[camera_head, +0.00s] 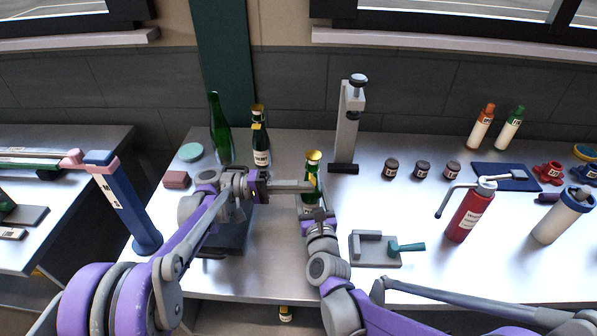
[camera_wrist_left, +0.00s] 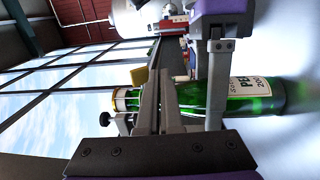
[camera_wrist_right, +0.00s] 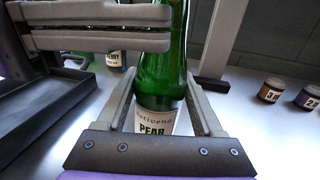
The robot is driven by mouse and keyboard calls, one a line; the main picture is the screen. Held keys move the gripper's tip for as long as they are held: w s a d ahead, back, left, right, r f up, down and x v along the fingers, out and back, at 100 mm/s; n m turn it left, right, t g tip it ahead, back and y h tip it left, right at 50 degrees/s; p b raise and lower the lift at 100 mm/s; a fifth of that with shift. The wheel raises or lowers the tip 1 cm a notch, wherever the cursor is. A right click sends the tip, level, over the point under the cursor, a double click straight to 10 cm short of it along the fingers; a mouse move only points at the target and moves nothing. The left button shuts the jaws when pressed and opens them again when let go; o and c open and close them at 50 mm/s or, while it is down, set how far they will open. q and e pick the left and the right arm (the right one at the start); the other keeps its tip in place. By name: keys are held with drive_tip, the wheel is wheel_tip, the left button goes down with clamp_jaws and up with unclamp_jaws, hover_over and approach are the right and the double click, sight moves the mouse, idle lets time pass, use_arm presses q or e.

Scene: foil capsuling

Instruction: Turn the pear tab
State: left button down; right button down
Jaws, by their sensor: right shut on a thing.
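The pear bottle, green with a white PEAR label (camera_wrist_right: 156,122), stands upright in the right wrist view. My right gripper (camera_wrist_right: 168,95) is shut on it, one finger on each side. The bottle's gold-coloured top (camera_head: 313,156) shows in the head view. A small yellow tab (camera_wrist_left: 139,76) sticks out beside the bottle's top in the left wrist view. My left gripper (camera_head: 308,186) reaches in from the left at the bottle's neck. Its two fingers are close together with a narrow gap, near the tab; whether they hold anything is hidden.
A second gold-topped bottle (camera_head: 261,150) and a plain green bottle (camera_head: 219,135) stand behind my left arm. A grey upright press (camera_head: 347,130) stands behind the pear bottle. Small jars (camera_head: 422,170), a red canister (camera_head: 470,212) and a grey fixture with a green handle (camera_head: 375,250) lie to the right.

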use_arm(q)
drive_tip(key=shift+d+f, duration=0.3)
drive_tip(key=shift+d, duration=0.2)
idle(1.2)
